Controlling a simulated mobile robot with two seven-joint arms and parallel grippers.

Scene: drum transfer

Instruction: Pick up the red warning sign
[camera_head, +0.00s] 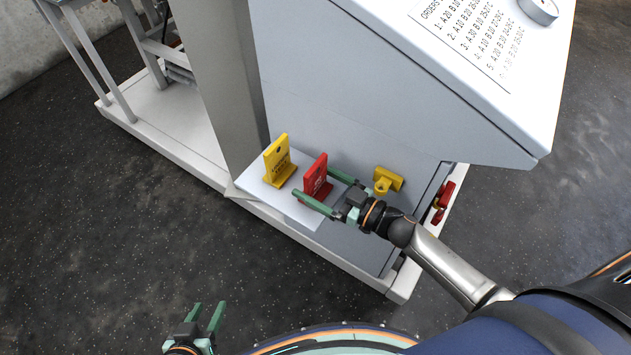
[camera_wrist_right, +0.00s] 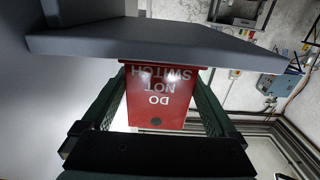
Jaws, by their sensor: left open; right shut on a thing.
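The red warning sign (camera_head: 316,174) stands on a small light shelf (camera_head: 256,188) on the side of the grey cabinet. My right gripper (camera_head: 315,183) reaches in from the right, with a green finger on each side of the sign, and is shut on it. In the right wrist view the sign (camera_wrist_right: 160,98) shows upside-down white words "DO NOT SWITCH" between the two fingers. Whether the sign still touches the shelf is hard to tell. My left gripper (camera_head: 207,307) is open and empty at the bottom, low over the dark floor.
A yellow sign (camera_head: 279,163) stands on the shelf just left of the red one. A yellow knob (camera_head: 387,180) sticks out of the cabinet (camera_head: 340,120) to the right. A red valve handle (camera_head: 443,202) is at the cabinet's right edge. Open floor lies at lower left.

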